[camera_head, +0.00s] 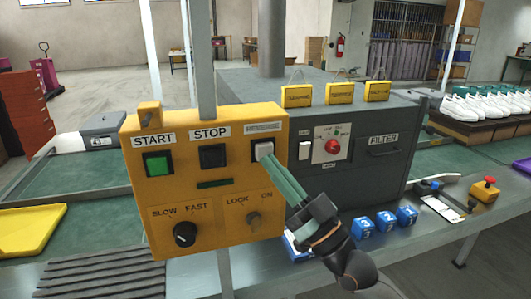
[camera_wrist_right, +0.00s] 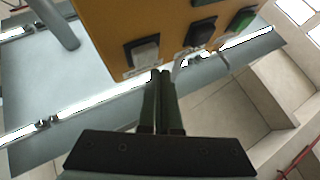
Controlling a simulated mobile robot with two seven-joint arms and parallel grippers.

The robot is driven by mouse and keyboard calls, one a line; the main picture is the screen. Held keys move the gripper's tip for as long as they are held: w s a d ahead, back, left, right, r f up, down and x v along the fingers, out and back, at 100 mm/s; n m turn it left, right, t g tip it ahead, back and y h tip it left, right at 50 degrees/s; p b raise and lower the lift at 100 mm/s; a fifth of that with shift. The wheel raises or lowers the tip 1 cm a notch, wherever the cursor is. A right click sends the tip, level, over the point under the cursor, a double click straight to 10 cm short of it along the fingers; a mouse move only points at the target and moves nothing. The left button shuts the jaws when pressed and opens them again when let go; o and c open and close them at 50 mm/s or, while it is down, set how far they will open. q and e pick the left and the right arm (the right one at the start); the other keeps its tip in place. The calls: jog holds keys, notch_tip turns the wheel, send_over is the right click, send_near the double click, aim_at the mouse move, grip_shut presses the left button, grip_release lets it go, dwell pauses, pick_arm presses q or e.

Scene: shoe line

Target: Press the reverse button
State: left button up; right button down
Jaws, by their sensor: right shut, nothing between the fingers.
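The yellow control box (camera_head: 190,187) stands in the middle of the head view. Its top row holds a green START button (camera_head: 158,163), a black STOP button (camera_head: 213,156) and a pale button (camera_head: 263,149) under a label that seems to read REVERSE. My right gripper (camera_head: 270,163) is shut and empty, its tips right at the lower edge of the pale button. In the right wrist view the pale button (camera_wrist_right: 143,52) sits just beyond and left of the shut fingertips (camera_wrist_right: 160,74). I cannot tell whether they touch it. My left gripper is not in view.
A grey FILTER cabinet (camera_head: 385,175) stands right of the yellow box. Blue blocks (camera_head: 385,221) and a red emergency button (camera_head: 489,181) are on the right.

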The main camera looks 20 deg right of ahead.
jog(key=shift+w, duration=0.15)
dwell(0.5)
jog(key=shift+w, duration=0.3)
